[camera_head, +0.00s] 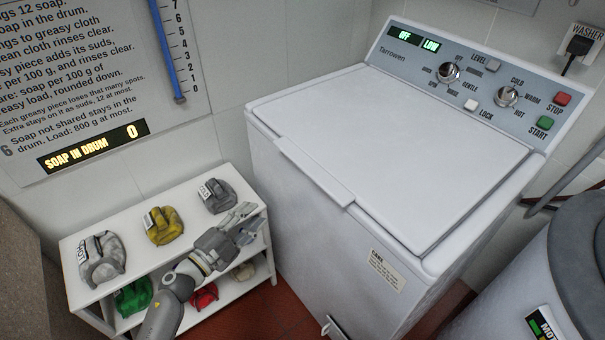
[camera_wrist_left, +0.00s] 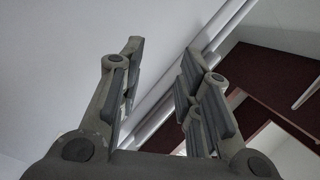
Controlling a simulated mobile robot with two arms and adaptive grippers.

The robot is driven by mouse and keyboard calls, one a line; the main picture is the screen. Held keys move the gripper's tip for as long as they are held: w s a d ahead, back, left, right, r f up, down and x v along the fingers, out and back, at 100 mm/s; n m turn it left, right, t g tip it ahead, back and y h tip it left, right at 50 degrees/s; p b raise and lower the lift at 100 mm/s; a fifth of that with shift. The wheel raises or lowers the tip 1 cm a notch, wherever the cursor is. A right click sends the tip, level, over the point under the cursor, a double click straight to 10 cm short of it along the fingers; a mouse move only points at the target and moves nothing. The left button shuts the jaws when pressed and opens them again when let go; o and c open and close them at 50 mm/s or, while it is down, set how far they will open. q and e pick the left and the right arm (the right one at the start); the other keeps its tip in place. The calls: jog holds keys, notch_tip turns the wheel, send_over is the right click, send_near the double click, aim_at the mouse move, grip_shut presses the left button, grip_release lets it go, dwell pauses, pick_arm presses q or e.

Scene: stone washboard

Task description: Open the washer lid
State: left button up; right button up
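The white washer (camera_head: 300,210) stands in the middle right of the head view. Its lid (camera_head: 400,150) is shut flat on top, with a raised handle lip (camera_head: 314,172) along the front left edge. My left gripper (camera_head: 249,221) is in front of the washer, below lid height, at the right end of the white shelf. In the left wrist view its two fingers (camera_wrist_left: 160,75) are apart with nothing between them. A pale surface and a white edge show behind them. My right gripper is not in view.
A white shelf (camera_head: 105,232) holds bundled cloths, including a yellow one (camera_head: 163,226) and a grey one (camera_head: 217,196). The control panel (camera_head: 470,80) is at the washer's back. A grey bin-like container (camera_head: 560,260) stands at right.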

aim_at(302, 171)
pick_arm(q)
jog(key=s+d+r+m+g+h, duration=0.2)
jog(key=d+r+m+g+h, duration=0.15)
jog(key=r+m, duration=0.65)
jog(key=shift+n, duration=0.3)
jog(key=x, duration=0.3)
jog(key=r+x, duration=0.1)
jog(key=x, duration=0.6)
jog(key=shift+s+d+r, duration=0.1)
jog(key=shift+s+r, duration=0.1)
jog(key=shift+s, duration=0.05)
jog(key=shift+w+d, duration=0.4)
jog(key=shift+d, duration=0.15)
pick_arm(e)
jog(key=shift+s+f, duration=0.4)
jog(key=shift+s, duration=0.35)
pick_arm(q)
grip_shut()
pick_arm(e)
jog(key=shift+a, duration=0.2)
